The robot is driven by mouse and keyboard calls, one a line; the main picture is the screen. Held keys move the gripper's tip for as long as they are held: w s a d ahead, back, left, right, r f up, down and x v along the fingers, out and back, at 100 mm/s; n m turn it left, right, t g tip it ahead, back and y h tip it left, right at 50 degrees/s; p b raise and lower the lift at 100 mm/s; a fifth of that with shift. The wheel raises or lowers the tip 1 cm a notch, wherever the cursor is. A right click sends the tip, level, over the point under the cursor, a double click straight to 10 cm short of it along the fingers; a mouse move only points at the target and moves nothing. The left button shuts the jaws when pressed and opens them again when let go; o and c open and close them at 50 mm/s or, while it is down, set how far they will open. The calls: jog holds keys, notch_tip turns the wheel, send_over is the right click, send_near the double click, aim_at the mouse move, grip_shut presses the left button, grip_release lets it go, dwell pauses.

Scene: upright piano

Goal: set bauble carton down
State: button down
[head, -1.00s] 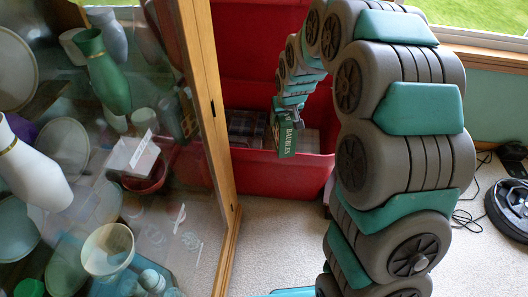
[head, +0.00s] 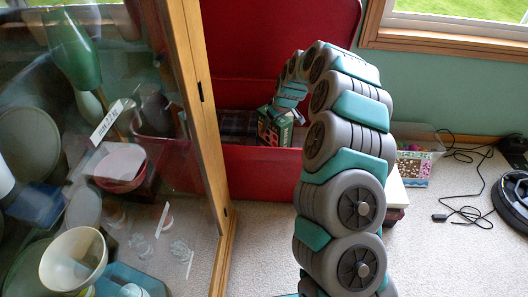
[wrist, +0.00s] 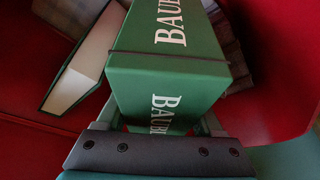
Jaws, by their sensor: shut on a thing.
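The bauble carton (head: 275,128) is green with a pictured face in the head view. In the wrist view the carton (wrist: 168,85) shows white "BAUB" lettering and a thin dark band around it. My gripper (head: 285,112) is shut on it, with a finger along each side in the wrist view (wrist: 165,118). The carton is at the opening of the red chest (head: 265,172), just behind its front wall. Its underside is hidden, so I cannot tell whether it touches anything below.
The chest's red lid (head: 270,60) stands open behind. Inside lie a plaid cloth (head: 238,122) and a green-edged book or box (wrist: 88,62). A glass cabinet (head: 205,120) stands close on the left. A clear bin (head: 415,160) and cables (head: 470,205) are on the right.

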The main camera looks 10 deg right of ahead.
aim_at(272, 145)
jog(key=shift+d+f, duration=0.25)
jog(key=shift+f, duration=0.6)
notch_tip(272, 145, down, 9)
jog(key=shift+f, duration=0.1)
jog(key=shift+b, duration=0.35)
jog(key=shift+f, duration=0.15)
grip_release()
